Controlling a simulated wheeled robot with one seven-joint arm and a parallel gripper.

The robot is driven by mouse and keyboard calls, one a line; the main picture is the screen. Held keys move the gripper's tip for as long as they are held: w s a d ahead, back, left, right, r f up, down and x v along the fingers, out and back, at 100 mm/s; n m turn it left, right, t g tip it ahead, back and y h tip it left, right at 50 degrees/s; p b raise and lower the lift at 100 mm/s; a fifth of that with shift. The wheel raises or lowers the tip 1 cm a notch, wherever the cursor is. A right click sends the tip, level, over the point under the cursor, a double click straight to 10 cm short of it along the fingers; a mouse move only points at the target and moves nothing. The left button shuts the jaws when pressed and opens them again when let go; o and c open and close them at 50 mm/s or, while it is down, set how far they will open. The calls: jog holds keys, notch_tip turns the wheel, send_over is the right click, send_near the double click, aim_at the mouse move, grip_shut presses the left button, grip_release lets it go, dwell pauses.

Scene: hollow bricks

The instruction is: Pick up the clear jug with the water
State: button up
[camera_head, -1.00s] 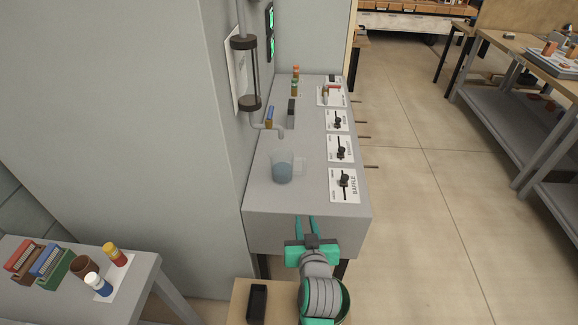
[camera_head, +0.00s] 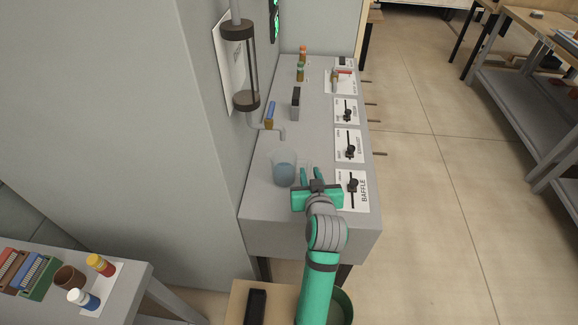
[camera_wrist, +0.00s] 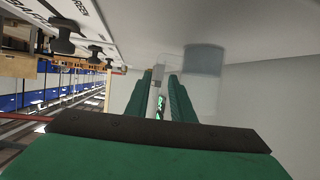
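The clear jug (camera_head: 284,170) with bluish water stands upright on the grey bench under the bent spout, its handle toward the right. My gripper (camera_head: 311,172) is low over the bench, just right of the jug, fingers pointing away from me at the handle side. In the wrist view the jug (camera_wrist: 203,66) shows at the upper right, its clear body faint. My gripper's two green fingers (camera_wrist: 161,76) stand apart there, with a gap between them. The handle looks near or between the fingertips; I cannot tell exactly, and no grip shows.
The grey bench (camera_head: 262,208) has a row of labelled lever panels, including the baffle panel (camera_head: 353,188) close right of my gripper. The spout (camera_head: 272,127) hangs behind the jug. A tall grey wall (camera_head: 150,120) bounds the left side. Small bottles (camera_head: 301,70) stand at the back.

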jog(key=shift+w+f, duration=0.4)
jog(key=shift+w, duration=0.25)
jog(key=shift+x, duration=2.95)
jog(key=shift+a+f, duration=0.1)
jog(key=shift+a, duration=0.05)
jog(key=shift+s, duration=0.1)
grip_shut()
